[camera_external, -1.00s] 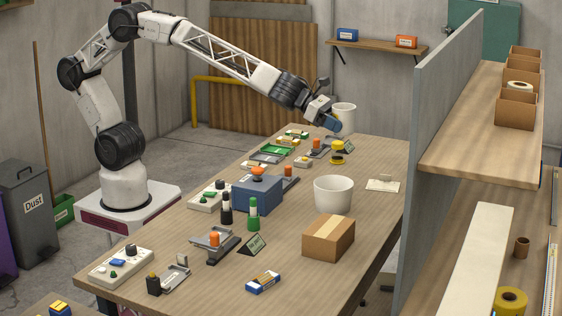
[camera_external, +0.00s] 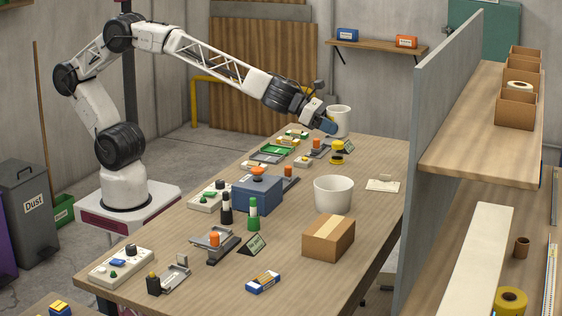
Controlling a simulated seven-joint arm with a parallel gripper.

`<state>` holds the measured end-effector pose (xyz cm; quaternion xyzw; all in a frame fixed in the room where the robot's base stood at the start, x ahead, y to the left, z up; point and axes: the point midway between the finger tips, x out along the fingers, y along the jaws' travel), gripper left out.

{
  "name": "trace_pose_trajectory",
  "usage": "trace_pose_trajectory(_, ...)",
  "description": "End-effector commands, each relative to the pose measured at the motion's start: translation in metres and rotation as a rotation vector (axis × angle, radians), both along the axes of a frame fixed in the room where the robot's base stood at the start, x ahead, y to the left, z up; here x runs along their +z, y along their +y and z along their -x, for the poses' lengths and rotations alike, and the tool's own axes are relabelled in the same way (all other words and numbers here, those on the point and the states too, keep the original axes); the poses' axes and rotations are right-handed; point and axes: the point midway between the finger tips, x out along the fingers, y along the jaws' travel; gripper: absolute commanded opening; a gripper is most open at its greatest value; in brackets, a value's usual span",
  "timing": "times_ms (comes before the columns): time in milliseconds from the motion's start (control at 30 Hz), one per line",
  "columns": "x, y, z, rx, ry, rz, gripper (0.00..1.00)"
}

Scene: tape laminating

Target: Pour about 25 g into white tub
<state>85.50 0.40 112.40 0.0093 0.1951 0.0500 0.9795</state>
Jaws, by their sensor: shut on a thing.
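The inside of the tub shows only in part, and no contents can be made out there.
The blue box with an orange top (camera_external: 257,193) stands left of the tub. A cardboard box (camera_external: 328,239) stands in front of it. A yellow-and-black object (camera_external: 337,152) is below the held cup. A grey partition (camera_external: 436,130) borders the table's right side.

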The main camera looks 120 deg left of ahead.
Motion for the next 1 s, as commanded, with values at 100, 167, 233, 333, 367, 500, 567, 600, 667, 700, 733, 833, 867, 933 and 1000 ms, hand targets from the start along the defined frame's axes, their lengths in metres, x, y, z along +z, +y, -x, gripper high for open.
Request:
trace_pose_trajectory(100, -0.003, 0.001, 0.008, 0.042, 0.000, -0.001, 0.41)
trace_pose_trajectory(167, -0.005, 0.002, 0.012, 0.066, 0.001, -0.001, 0.41)
trace_pose_trajectory(233, -0.007, 0.003, 0.017, 0.094, 0.000, 0.000, 0.41)
trace_pose_trajectory(333, -0.009, 0.006, 0.024, 0.138, 0.002, 0.001, 0.41)
trace_pose_trajectory(367, -0.009, 0.007, 0.026, 0.152, 0.000, 0.000, 0.41)
trace_pose_trajectory(500, -0.011, 0.011, 0.040, 0.228, 0.001, 0.001, 0.41)
trace_pose_trajectory(567, -0.011, 0.013, 0.046, 0.261, 0.001, 0.003, 0.41)
trace_pose_trajectory(600, -0.011, 0.014, 0.049, 0.283, 0.001, 0.004, 0.41)
trace_pose_trajectory(667, -0.011, 0.016, 0.054, 0.312, 0.001, 0.004, 0.41)
trace_pose_trajectory(700, -0.011, 0.017, 0.058, 0.331, 0.000, 0.004, 0.41)
trace_pose_trajectory(733, -0.011, 0.018, 0.060, 0.345, 0.001, 0.005, 0.41)
trace_pose_trajectory(833, -0.009, 0.021, 0.068, 0.390, 0.000, 0.006, 0.41)
trace_pose_trajectory(867, -0.010, 0.022, 0.071, 0.404, 0.000, 0.005, 0.41)
trace_pose_trajectory(933, -0.008, 0.024, 0.077, 0.434, 0.000, 0.006, 0.41)
trace_pose_trajectory(1000, -0.007, 0.026, 0.083, 0.465, -0.001, 0.007, 0.41)
